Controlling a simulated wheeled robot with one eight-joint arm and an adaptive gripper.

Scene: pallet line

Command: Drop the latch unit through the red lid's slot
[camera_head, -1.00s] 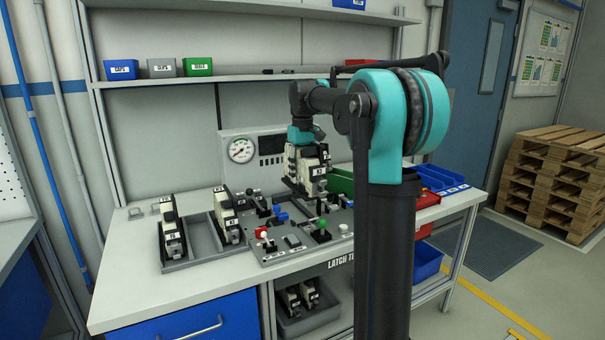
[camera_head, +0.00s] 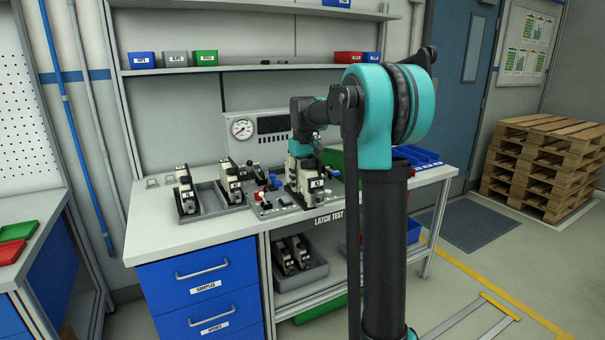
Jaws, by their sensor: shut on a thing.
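My gripper (camera_head: 303,153) is shut on a cream and black latch unit (camera_head: 305,181). The unit hangs upright over or in front of the right part of the latch test panel (camera_head: 268,207) and hides some of it. I cannot tell whether it touches the panel. A small red patch (camera_head: 411,172) shows just right of my arm's column and may be part of a red box on the bench. No slot is visible; my arm covers that part of the bench.
Two similar units (camera_head: 186,192) stand in a grey tray (camera_head: 211,208) on the bench. A green box (camera_head: 332,158) and blue bins (camera_head: 416,156) are behind my arm. Several units lie in a lower grey bin (camera_head: 317,271). Pallets (camera_head: 540,160) stand right; the floor between is open.

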